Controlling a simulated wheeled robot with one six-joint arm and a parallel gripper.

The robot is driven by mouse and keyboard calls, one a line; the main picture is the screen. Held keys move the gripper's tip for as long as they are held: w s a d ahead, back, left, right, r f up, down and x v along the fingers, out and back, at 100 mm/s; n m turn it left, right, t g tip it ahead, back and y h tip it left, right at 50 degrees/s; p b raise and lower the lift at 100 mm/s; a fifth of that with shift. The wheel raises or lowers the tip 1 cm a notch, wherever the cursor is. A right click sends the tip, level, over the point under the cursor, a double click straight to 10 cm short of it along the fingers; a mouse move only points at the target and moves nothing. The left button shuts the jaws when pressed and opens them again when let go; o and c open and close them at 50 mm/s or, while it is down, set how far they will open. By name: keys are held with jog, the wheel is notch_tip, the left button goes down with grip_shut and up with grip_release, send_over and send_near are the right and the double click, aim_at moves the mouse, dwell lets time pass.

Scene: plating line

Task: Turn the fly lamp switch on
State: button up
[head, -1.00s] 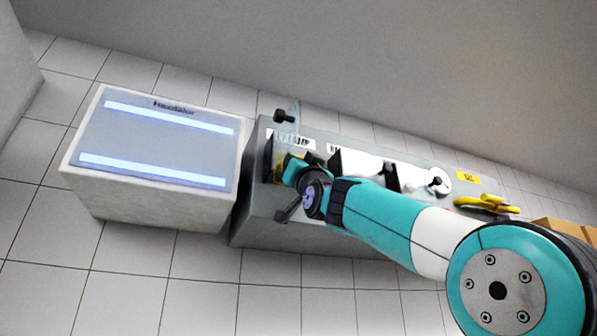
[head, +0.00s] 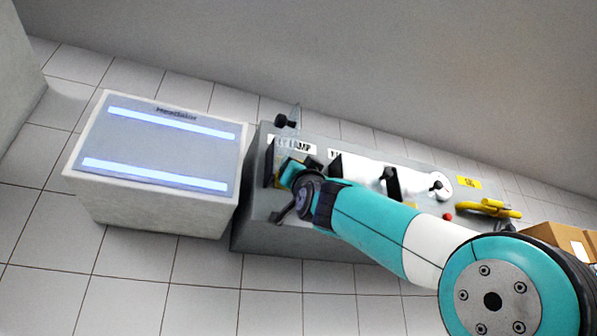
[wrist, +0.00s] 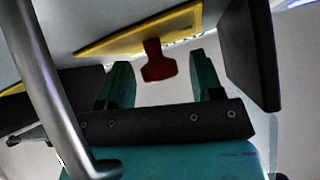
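The fly lamp switch appears to be the red lever (wrist: 157,62) on a yellow-edged plate (wrist: 130,35) in the wrist view. My gripper (wrist: 163,78) is open, its two teal fingers on either side of the lever, with a gap on each side. In the head view my gripper (head: 287,170) is at the left end of the grey counter, just below a white label (head: 293,146) whose visible letters end in "AMP". The lever is hidden there behind my gripper. I cannot tell from these views whether the switch is on or off.
A pale box with two glowing bars (head: 155,146) stands left of the grey counter (head: 300,238). A clear upright panel (head: 296,116) and a black knob (head: 281,121) are close to my gripper. A yellow object (head: 488,208) and a cardboard box (head: 560,238) are at the right.

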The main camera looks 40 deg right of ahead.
jog(key=shift+f, duration=0.1)
jog(key=b+v, duration=1.3)
jog(key=v, duration=0.4)
jog(key=shift+s, duration=0.25)
